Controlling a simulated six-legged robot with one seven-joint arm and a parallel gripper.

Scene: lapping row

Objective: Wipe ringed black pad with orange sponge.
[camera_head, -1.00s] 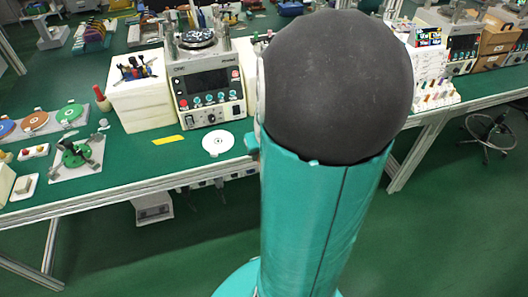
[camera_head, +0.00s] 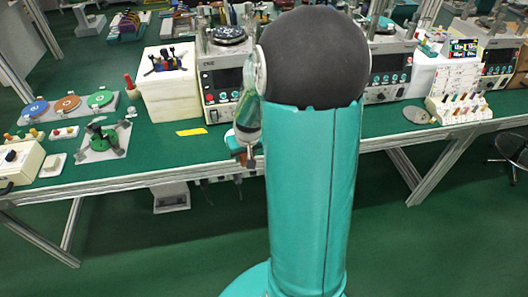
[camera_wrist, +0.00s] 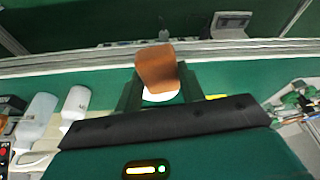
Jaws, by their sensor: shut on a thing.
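My gripper (camera_wrist: 160,84) is shut on the orange sponge (camera_wrist: 157,66), whose brownish-orange block stands out between the two dark fingers in the wrist view. In the head view my gripper (camera_head: 246,150) shows just left of my large arm link, over the bench's front edge. A black disc (camera_head: 229,33) lies on top of the machine behind it, apart from the sponge; I cannot make out its rings. A white disc (camera_wrist: 160,95) shows partly behind the sponge.
The bench (camera_head: 190,155) is green, with a yellow strip (camera_head: 192,132) on it. A white box (camera_head: 170,85) stands left of the near machine (camera_head: 222,88). My arm hides the middle.

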